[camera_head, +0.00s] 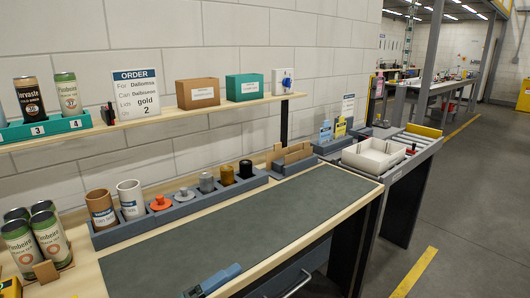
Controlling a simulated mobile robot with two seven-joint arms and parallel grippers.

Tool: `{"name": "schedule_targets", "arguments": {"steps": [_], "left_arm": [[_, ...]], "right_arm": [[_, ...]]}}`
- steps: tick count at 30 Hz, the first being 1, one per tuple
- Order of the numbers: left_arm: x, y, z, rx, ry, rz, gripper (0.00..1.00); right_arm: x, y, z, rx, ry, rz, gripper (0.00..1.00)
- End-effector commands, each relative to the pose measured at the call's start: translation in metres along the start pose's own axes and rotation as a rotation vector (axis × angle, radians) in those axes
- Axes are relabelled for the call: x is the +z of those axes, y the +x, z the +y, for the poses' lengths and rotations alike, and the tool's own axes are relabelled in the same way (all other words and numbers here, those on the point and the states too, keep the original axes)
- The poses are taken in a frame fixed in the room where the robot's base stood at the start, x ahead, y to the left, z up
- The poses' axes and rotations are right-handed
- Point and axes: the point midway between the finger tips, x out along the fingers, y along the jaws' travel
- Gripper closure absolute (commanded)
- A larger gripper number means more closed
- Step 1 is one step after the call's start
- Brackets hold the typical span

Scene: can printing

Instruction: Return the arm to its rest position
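Neither of my grippers shows clearly in the head view, and no arm comes in from the left or the right. A grey and blue object (213,281) lies at the front edge of the dark work mat (235,232), cut off by the bottom of the picture. I cannot tell what it is. The order sign (136,93) on the shelf reads gold and 2 among its lines. Two cans (29,97) (68,94) stand in the green numbered holder (46,129) on the shelf.
Several cans (49,236) stand at the left. A grey rack (183,212) along the back of the bench holds cups and coloured lidded pieces. Brown (198,94) and green (242,87) boxes stand on the shelf. A white tray (373,156) is at right. The mat is mostly clear.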

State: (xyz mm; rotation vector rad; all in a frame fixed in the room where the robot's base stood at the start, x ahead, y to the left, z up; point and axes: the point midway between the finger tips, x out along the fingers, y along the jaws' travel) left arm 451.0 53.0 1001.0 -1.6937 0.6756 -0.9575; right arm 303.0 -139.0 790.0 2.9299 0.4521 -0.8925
Motion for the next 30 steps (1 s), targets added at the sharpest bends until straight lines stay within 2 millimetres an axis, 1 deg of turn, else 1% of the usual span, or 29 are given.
{"name": "schedule_targets", "arguments": {"steps": [1,2,3,5,6,7,8,9,12,15,18,20,30], "left_arm": [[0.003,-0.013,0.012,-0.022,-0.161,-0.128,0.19],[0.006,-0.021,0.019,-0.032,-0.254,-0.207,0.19],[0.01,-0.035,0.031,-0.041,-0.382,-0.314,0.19],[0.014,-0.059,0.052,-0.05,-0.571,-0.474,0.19],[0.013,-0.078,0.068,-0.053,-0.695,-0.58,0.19],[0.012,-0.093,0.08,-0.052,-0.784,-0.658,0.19],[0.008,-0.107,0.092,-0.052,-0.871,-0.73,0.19],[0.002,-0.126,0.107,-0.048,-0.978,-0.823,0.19],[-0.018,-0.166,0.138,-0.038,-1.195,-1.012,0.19],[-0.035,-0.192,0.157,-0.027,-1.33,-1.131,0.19],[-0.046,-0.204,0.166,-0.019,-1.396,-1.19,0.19],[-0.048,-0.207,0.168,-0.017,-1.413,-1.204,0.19],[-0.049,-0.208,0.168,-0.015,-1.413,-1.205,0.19]], "right_arm": [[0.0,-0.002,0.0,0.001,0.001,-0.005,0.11],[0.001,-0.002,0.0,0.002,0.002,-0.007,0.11],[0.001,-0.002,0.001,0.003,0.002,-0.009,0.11],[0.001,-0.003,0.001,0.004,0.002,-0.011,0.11],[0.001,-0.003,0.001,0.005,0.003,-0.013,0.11],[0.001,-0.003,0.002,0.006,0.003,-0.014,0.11],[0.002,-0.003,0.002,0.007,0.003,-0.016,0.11],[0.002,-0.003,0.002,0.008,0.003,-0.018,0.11],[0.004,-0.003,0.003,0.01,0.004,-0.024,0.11],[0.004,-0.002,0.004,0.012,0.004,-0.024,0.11],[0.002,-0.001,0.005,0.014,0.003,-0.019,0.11],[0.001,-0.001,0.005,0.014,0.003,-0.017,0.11],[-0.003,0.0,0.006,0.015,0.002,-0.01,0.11]]}}
